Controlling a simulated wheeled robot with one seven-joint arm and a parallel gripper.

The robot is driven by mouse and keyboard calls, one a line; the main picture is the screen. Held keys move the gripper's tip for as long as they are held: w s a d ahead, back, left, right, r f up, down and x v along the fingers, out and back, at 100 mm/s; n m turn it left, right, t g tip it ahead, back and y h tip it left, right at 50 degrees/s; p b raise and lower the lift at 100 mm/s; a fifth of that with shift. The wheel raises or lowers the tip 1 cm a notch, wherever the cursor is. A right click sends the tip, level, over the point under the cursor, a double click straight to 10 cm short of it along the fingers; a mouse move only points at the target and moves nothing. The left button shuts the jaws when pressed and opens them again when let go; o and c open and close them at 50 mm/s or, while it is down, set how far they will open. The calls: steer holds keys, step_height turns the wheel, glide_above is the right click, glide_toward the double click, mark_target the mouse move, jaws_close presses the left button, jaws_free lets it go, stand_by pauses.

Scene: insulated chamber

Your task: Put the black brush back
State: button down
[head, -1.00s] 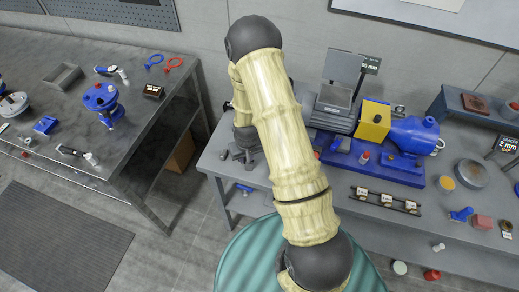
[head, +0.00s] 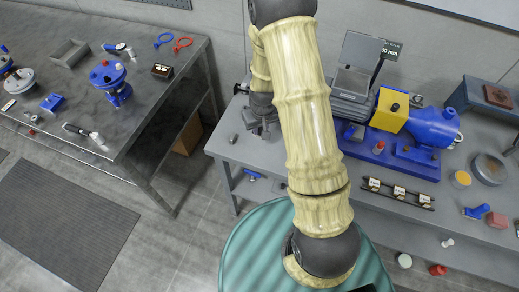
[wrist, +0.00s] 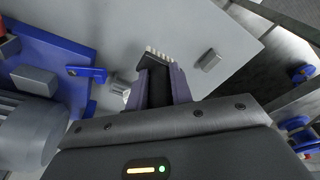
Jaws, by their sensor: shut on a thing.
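The black brush (wrist: 157,85) is between the two purple-grey fingers of my gripper (wrist: 160,88) in the wrist view. Its pale bristles (wrist: 158,54) point away from my palm, over the grey bench top. My gripper is shut on the brush. In the head view my arm reaches over the right-hand bench (head: 233,152), and the brush cannot be made out there.
A small grey block (wrist: 208,60) stands on the bench right of the brush. Blue machinery (wrist: 60,75) is close on the left. In the head view, a yellow-and-blue machine (head: 390,108) and a rack of labelled pieces (head: 398,193) occupy the bench. Another table (head: 60,110) stands left.

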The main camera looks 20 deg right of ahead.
steer(key=shift+n, duration=0.4)
steer(key=shift+s+a+r+b, duration=0.1)
steer(key=shift+s+r+b, duration=0.1)
steer(key=shift+r, duration=0.45)
steer(key=shift+s+a+r+b, duration=0.1)
steer(key=shift+r+b, duration=0.15)
steer(key=shift+r, duration=0.4)
steer(key=shift+s+r+b, duration=0.1)
steer(key=shift+r+b, duration=0.1)
steer(key=shift+r, duration=0.45)
steer(key=shift+f+p, duration=0.45)
steer(key=shift+f, duration=2.5)
steer(key=shift+f+p, duration=0.4)
steer(key=shift+f, duration=1.7)
